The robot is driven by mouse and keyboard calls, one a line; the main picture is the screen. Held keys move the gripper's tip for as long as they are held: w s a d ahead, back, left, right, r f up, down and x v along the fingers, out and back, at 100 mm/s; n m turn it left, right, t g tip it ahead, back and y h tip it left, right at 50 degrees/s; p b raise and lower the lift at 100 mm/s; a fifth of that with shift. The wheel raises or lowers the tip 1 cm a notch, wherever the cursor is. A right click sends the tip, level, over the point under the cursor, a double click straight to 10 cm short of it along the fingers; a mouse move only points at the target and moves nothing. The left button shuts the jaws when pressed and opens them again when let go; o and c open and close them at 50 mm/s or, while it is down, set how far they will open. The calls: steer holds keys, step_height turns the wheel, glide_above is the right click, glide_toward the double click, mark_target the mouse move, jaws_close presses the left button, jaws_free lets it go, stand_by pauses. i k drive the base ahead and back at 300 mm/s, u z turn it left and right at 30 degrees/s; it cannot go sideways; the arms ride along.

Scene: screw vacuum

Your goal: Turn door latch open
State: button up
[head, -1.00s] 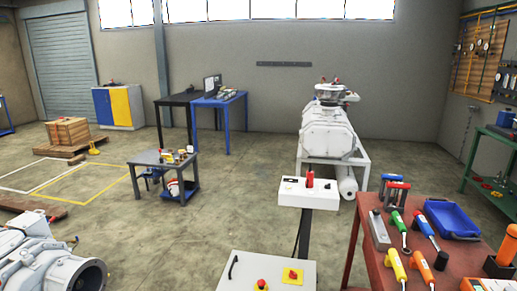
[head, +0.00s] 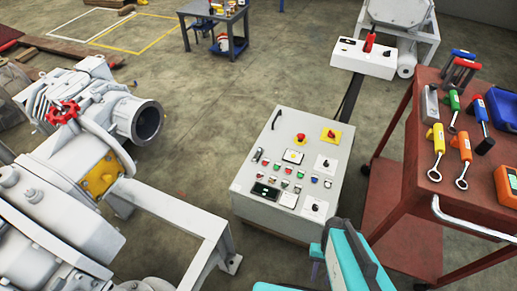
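A light grey control cabinet (head: 258,203) stands on the floor in the middle of the head view, with its sloped panel facing up. A thin black curved handle (head: 277,119) sits near the panel's upper left edge. A small dark lever-like part (head: 257,154) is lower on the left side. I cannot tell which of these is the door latch, or whether it is turned. A teal part of my arm shows at the bottom, in front of the cabinet's lower right. My gripper's fingers do not show.
Grey machinery with a red handwheel (head: 63,112) and a grey frame (head: 190,237) stand left of the cabinet. A red tool cart (head: 415,150) with several tools stands close on the right. A white box (head: 363,58) is behind. Open floor lies behind and left.

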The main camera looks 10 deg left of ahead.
mark_target(257, 154)
steer(key=z, duration=0.3)
steer(key=k, duration=0.45)
steer(key=u, duration=1.25)
steer(key=i, duration=0.55)
steer(key=z, duration=0.3)
